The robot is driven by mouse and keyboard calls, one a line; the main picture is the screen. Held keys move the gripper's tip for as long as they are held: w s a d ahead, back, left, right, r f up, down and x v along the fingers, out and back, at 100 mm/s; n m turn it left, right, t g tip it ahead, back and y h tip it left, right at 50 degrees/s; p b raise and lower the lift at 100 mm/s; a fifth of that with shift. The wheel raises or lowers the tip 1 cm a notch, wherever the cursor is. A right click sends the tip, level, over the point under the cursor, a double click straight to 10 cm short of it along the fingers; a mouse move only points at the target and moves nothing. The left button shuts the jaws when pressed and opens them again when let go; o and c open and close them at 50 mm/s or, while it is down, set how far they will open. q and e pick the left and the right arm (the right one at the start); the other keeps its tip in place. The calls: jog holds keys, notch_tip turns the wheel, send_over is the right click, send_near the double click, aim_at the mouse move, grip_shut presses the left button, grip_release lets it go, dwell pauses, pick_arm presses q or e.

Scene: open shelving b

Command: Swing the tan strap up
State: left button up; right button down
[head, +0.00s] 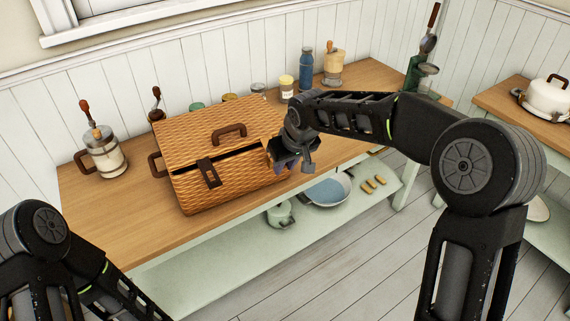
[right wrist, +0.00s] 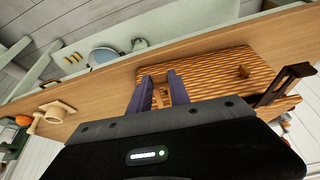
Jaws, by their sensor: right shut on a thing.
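A wicker basket (head: 228,182) with a woven lid sits on the wooden table top; the lid's front edge stands slightly ajar. A dark brown strap (head: 209,173) hangs at its front, and a brown handle (head: 229,132) is on the lid. My right gripper (head: 284,164) is at the basket's right front corner. In the right wrist view its purple fingers (right wrist: 160,82) are shut on a tan strap (right wrist: 162,98) at the basket. In the head view the gripper mostly hides this strap. My left arm shows at the lower left; its gripper is out of view.
A glass jar (head: 104,152) stands left of the basket. Small jars, a blue bottle (head: 306,69) and a wooden grinder (head: 333,66) stand behind it. A lower shelf (head: 225,271) holds a pot (head: 280,213) and a pan (head: 328,189). Bare table lies before the basket.

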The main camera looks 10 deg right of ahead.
dwell(0.7)
jog(key=c, duration=1.2)
grip_release()
jog(key=shift+r, duration=0.1)
jog(key=a+b+v, duration=0.1)
jog(key=v, duration=0.6)
jog(key=shift+d+r, duration=0.3)
jog(key=shift+d, duration=0.2)
jog(key=shift+s, duration=0.15)
jog(key=shift+c, duration=0.4)
